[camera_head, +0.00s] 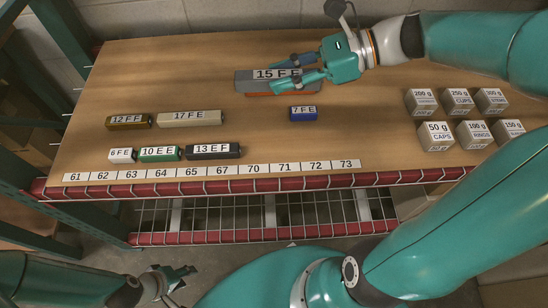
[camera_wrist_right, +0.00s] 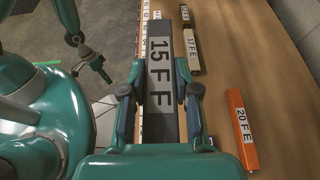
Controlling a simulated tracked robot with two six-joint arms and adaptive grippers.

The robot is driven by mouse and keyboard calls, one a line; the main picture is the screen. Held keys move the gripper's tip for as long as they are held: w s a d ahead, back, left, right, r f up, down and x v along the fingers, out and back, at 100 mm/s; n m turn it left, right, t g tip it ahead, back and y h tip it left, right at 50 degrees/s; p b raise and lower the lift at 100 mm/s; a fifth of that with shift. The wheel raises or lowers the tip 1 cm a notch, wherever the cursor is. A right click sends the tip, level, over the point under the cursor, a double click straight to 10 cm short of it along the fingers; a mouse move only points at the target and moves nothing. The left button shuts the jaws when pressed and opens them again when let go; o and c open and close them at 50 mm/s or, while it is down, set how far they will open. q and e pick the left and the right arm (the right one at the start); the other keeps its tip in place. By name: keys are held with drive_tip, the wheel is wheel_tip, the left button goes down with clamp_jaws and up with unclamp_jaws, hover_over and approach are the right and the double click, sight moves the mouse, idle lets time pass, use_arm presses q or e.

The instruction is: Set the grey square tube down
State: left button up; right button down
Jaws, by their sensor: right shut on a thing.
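The grey square tube (camera_head: 244,80), labelled 15 with letters after it, is in my right gripper (camera_head: 297,72) in the head view. In the right wrist view the grey tube (camera_wrist_right: 159,85) runs lengthwise between the two fingers of the gripper (camera_wrist_right: 159,92), which are shut on its sides. It appears raised above the table, overlapping an orange tube in the head view. My left gripper (camera_head: 180,283) is open and empty, low in front of the shelf, away from the tube. It also shows in the right wrist view (camera_wrist_right: 98,66).
The orange tube (camera_head: 262,94) lies below the grey one; the wrist view shows it apart (camera_wrist_right: 240,128). A blue tube (camera_head: 303,113) lies nearer the front. Other tubes, such as the beige one (camera_head: 189,118), lie left. Weight blocks (camera_head: 436,135) stand right. A number strip (camera_head: 213,171) lines the front edge.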

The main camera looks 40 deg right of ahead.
sight(281, 151)
drive_tip(key=shift+s+f+b, duration=0.1)
drive_tip(key=shift+f+b, duration=0.65)
drive_tip(key=shift+b, duration=0.45)
drive_tip(key=shift+s+a+f+b, duration=0.1)
drive_tip(key=shift+a+f+b, duration=0.1)
drive_tip(key=shift+b, duration=0.2)
drive_tip(key=shift+f, duration=0.25)
wheel_tip(281, 151, down, 20)
drive_tip(key=b, duration=0.7)
drive_tip(key=shift+r, duration=0.25)
use_arm(q)
wheel_tip(281, 151, down, 12)
use_arm(e)
drive_tip(key=c, duration=0.8)
unclamp_jaws()
drive_tip(key=shift+c, duration=0.2)
